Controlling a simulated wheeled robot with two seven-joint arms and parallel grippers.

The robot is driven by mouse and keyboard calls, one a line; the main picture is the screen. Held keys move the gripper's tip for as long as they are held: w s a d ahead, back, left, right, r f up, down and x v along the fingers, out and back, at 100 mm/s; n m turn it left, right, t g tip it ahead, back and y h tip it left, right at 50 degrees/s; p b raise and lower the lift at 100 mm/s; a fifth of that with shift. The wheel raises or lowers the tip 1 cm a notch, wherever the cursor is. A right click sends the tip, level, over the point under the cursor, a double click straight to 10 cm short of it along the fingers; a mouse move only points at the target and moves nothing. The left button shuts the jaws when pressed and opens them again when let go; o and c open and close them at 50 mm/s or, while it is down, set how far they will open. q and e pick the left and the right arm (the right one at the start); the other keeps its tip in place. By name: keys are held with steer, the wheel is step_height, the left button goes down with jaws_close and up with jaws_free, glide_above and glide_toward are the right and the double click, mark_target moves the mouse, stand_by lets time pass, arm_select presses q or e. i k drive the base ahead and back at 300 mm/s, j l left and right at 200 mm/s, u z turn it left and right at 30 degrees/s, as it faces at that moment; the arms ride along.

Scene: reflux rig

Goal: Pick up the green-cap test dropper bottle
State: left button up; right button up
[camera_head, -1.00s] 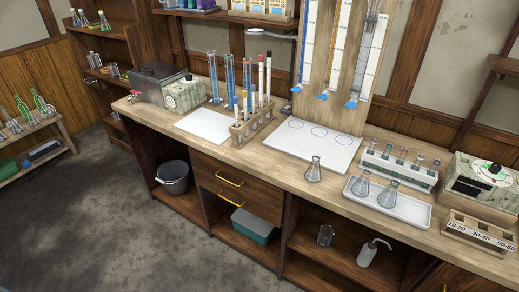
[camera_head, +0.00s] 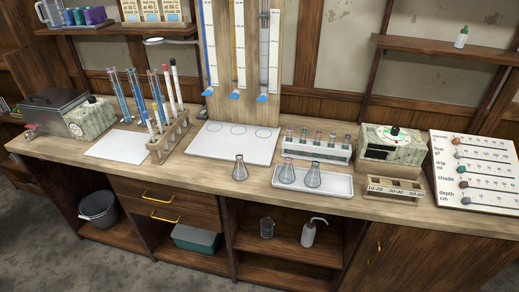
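A small white bottle with a green cap (camera_head: 461,38) stands upright on the wall shelf at the upper right of the head view. Nothing touches it. Neither of my grippers shows in the head view.
The bottle's wall shelf (camera_head: 440,46) is otherwise bare where it shows. Below it, the wooden bench carries a dial box (camera_head: 392,143), a slider board (camera_head: 474,172), a rack of small vials (camera_head: 318,148), a white tray (camera_head: 334,188) with two flasks, and a tube rack (camera_head: 168,143).

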mark_target(462, 37)
steer(key=i+l, duration=0.1)
steer(key=l, duration=0.75)
steer(key=l+z, duration=0.1)
steer(key=l, duration=0.75)
steer(key=i, duration=0.05)
